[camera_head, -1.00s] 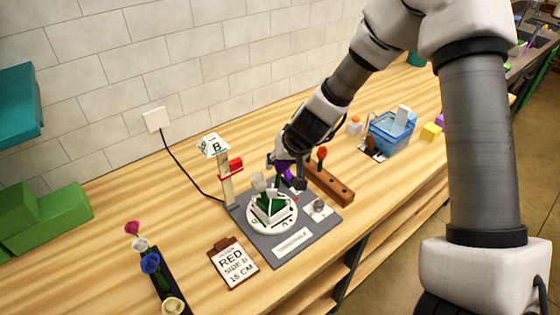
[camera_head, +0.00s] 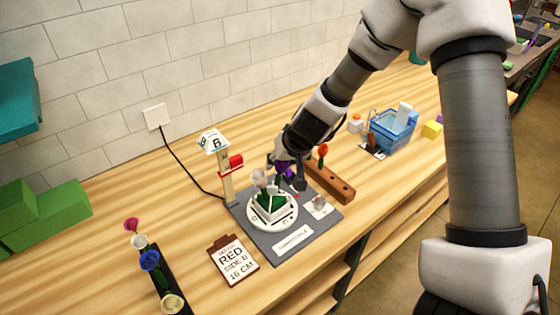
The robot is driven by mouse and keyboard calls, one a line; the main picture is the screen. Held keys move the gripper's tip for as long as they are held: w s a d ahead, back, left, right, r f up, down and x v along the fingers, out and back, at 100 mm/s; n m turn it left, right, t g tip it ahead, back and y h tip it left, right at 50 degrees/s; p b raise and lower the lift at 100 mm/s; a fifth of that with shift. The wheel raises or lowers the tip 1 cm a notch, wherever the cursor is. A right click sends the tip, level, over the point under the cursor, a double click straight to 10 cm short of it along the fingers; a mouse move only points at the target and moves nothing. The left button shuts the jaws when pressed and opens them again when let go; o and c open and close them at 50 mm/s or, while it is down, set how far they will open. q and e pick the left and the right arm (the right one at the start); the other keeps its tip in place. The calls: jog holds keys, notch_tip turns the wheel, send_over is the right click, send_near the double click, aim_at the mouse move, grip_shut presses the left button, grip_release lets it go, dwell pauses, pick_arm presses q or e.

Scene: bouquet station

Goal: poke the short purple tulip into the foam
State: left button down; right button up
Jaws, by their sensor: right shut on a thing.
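The short purple tulip (camera_head: 284,168) shows as a small purple head between the fingers of my right gripper (camera_head: 286,172), which is shut on it. The gripper is just behind and to the right of the green foam (camera_head: 271,201), which sits in a white holder on a round white turntable (camera_head: 251,217). Whitish flowers (camera_head: 259,178) stand at the foam. The tulip's stem is hidden, so I cannot tell whether it touches the foam. My left gripper is not in view.
A post with a "B" sign and red flag (camera_head: 231,164) stands behind the turntable. A wooden block (camera_head: 330,184) with a red flower is to the right. A clipboard (camera_head: 233,261) and a dark flower rack (camera_head: 172,277) lie to the left. A blue basket (camera_head: 392,131) stands further right.

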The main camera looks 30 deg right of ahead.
jog(key=shift+a+f+b, duration=0.1)
jog(key=shift+f+b, duration=0.3)
jog(key=shift+f, duration=0.15)
dwell(0.8)
dwell(0.6)
jog(key=o, duration=0.8)
jog(key=p+v, duration=0.6)
jog(key=shift+s+r, duration=0.15)
jog(key=shift+r, duration=0.1)
dwell(0.6)
jog(key=o, duration=0.6)
jog(key=shift+c, duration=0.2)
